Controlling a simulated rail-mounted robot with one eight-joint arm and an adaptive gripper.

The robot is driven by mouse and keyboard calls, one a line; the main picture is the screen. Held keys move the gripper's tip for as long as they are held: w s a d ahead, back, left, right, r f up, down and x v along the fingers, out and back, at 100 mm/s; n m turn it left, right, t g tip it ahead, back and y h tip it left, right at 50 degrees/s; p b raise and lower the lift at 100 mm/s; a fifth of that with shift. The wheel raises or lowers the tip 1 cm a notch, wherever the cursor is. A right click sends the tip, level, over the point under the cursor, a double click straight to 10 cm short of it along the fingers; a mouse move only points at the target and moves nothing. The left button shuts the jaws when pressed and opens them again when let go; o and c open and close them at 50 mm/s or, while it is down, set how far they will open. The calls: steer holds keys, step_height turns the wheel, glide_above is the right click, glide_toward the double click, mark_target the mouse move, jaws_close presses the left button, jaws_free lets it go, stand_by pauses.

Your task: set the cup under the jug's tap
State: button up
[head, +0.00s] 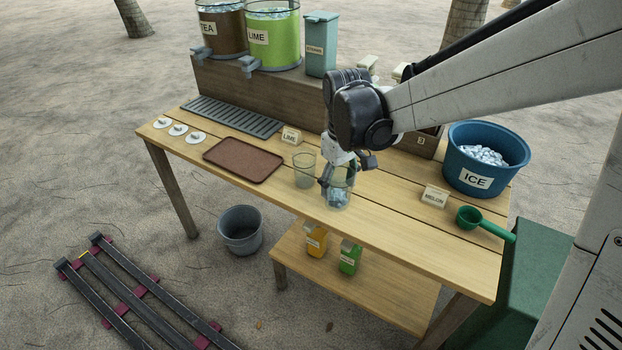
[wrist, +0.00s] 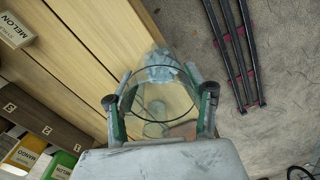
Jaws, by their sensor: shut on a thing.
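A clear cup (head: 338,198) with ice in its bottom stands upright near the front edge of the table, right of centre. My gripper (head: 344,172) is shut around its upper part; the cup also shows between the fingers in the wrist view (wrist: 165,112). I cannot tell whether its base touches the table. A brown jug (head: 222,42) labelled TEA, with a tap (head: 214,57), and a green jug (head: 283,48) labelled LIME, with a tap (head: 249,68), stand on the raised shelf at back left, away from my gripper.
A second clear cup (head: 304,172) stands just left of the held one. A slatted drip tray (head: 232,117) lies below the taps, with a brown tray (head: 243,160) in front. A LIME card (head: 291,136) stands between. An ice tub (head: 487,140) and green scoop (head: 470,217) are right.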

steer(key=shift+w+d+f+b, duration=0.3)
steer(key=shift+w+d+f, duration=1.1)
steer(key=shift+f, duration=0.45)
steer(key=shift+w+d+f+b, duration=0.3)
steer(key=shift+w+d+f, duration=1.05)
steer(key=shift+f, duration=0.45)
steer(key=shift+w+d+f+b, duration=0.3)
steer(key=shift+w+d+f, duration=0.9)
steer(key=shift+d+f, duration=0.5)
steer(key=shift+a+f, duration=0.15)
steer(key=shift+f, duration=0.05)
steer(key=shift+f, duration=0.15)
steer(key=o, duration=1.2)
steer(key=shift+c, duration=0.2)
steer(key=shift+o, duration=0.3)
